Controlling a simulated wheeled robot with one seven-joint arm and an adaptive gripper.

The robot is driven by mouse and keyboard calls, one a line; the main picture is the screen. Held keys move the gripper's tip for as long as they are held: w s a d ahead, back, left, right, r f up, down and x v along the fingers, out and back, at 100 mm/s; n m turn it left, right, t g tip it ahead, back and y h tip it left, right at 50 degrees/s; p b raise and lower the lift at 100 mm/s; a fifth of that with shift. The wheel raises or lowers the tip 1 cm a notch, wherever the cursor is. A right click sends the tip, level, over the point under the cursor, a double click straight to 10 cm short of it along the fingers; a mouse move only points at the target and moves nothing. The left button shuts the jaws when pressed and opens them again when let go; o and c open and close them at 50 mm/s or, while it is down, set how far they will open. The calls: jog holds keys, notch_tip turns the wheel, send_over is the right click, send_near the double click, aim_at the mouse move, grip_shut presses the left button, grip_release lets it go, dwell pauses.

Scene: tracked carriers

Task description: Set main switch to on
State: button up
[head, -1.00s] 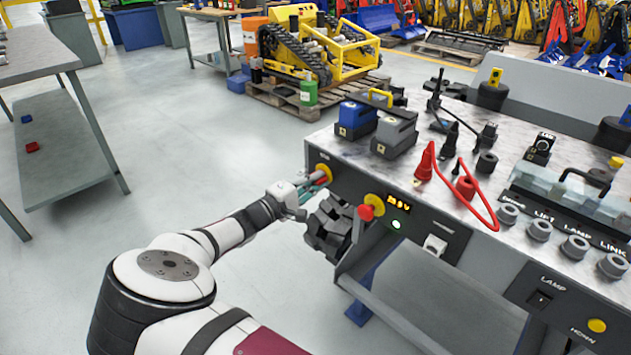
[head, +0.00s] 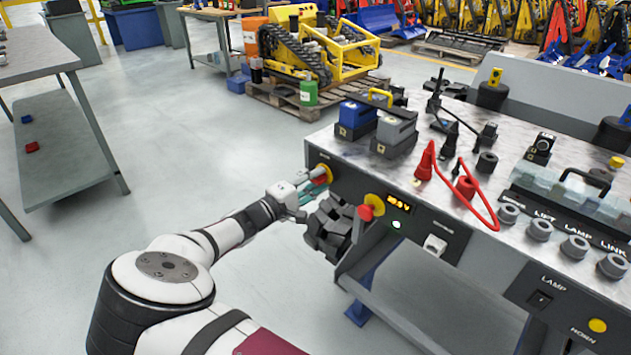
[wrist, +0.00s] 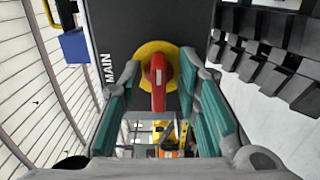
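The main switch (wrist: 158,75) has a red handle on a yellow round plate, set in a dark panel marked MAIN in the wrist view. In the head view the switch (head: 323,172) is at the left end of the bench front. My gripper (wrist: 166,92) is open, with its teal-padded fingers on either side of the red handle. The handle lies between the pads with a gap visible on both sides. In the head view my gripper (head: 312,186) is right at the switch and partly covers it.
Black blocky parts (head: 330,228) hang below, close to my gripper.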

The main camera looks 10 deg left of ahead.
jog(key=shift+s+a, duration=0.1)
jog(key=v, duration=1.1)
jog(key=shift+s+a, duration=0.25)
jog(key=shift+s, duration=0.05)
